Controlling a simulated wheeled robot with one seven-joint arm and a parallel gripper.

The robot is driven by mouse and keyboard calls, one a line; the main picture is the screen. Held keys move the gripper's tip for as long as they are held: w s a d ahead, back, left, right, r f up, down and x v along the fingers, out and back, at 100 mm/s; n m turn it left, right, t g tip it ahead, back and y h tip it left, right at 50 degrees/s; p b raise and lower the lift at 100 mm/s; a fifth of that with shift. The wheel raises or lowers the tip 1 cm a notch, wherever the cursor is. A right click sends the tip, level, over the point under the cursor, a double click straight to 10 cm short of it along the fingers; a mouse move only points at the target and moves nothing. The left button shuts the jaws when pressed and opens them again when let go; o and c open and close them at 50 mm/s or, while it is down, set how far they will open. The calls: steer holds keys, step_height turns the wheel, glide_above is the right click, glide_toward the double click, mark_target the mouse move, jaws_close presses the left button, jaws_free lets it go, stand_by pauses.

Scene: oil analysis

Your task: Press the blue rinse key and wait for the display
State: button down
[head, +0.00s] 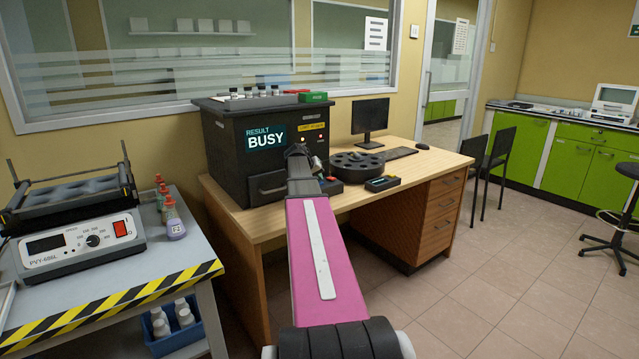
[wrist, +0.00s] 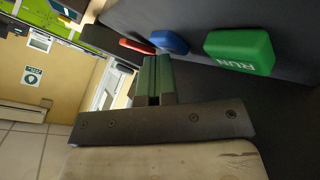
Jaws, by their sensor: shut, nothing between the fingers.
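The dark analyser (head: 225,150) stands on the wooden desk, and its lit display (head: 265,138) reads "RESULT BUSY". In the wrist view, the blue key (wrist: 169,42) sits on the dark panel between a green RUN key (wrist: 239,51) and a red key (wrist: 137,46). My gripper (wrist: 156,58) is shut and empty, with its tips close to the blue key; I cannot tell whether they touch it.
A round dark carousel (head: 357,166) and a small handheld device (head: 382,184) lie on the desk right of my arm. A monitor (head: 370,122) stands behind them. A shaker (head: 78,240) and several bottles are on the left bench.

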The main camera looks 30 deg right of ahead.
steer(key=shift+r, duration=0.9)
steer(key=shift+r, duration=2.55)
steer(key=shift+d, duration=0.1)
